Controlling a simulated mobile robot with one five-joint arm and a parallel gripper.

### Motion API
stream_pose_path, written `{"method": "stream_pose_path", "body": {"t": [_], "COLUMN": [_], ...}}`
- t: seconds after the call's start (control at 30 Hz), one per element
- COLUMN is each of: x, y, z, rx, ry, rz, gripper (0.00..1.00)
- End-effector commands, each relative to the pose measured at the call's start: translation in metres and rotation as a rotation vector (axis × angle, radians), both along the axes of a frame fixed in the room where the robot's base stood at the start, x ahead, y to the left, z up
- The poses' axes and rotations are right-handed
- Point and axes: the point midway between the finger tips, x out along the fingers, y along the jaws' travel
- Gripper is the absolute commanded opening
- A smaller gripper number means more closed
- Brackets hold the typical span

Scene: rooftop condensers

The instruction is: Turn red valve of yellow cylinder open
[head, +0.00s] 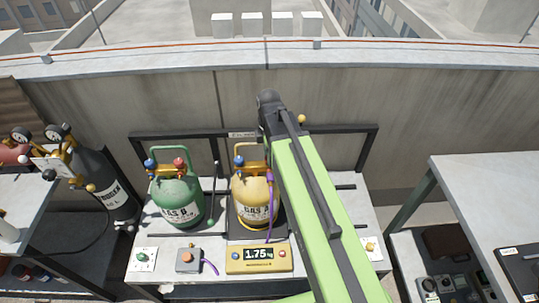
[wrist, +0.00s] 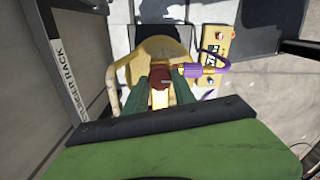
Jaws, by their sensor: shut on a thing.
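The yellow cylinder (head: 250,188), marked GAS A, stands on a dark scale plate on the bench. In the wrist view its yellow body (wrist: 150,48) is below my gripper (wrist: 161,77). The red valve (wrist: 160,76) sits between the two dark green fingers, which are shut on it. In the head view my green arm hides the red valve and the gripper. A blue valve (head: 239,161) shows on the cylinder's left. A purple hose (head: 270,195) runs down its right side and also shows in the wrist view (wrist: 222,68).
A green cylinder (head: 178,196) with blue and red valves stands to the left. A yellow scale display (head: 259,258) reads 1.75 at the front. A grey box with an orange button (head: 188,260) sits beside it. A black rack rail (head: 190,135) runs behind.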

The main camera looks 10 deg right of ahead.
Motion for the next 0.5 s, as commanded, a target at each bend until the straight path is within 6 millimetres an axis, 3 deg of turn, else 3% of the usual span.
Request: {"method": "stream_pose_path", "body": {"t": [0.5], "x": [-0.0021], "y": [-0.0005], "z": [-0.0005], "rx": [0.000], "ry": [0.006], "rz": [0.059], "gripper": [0.00]}}
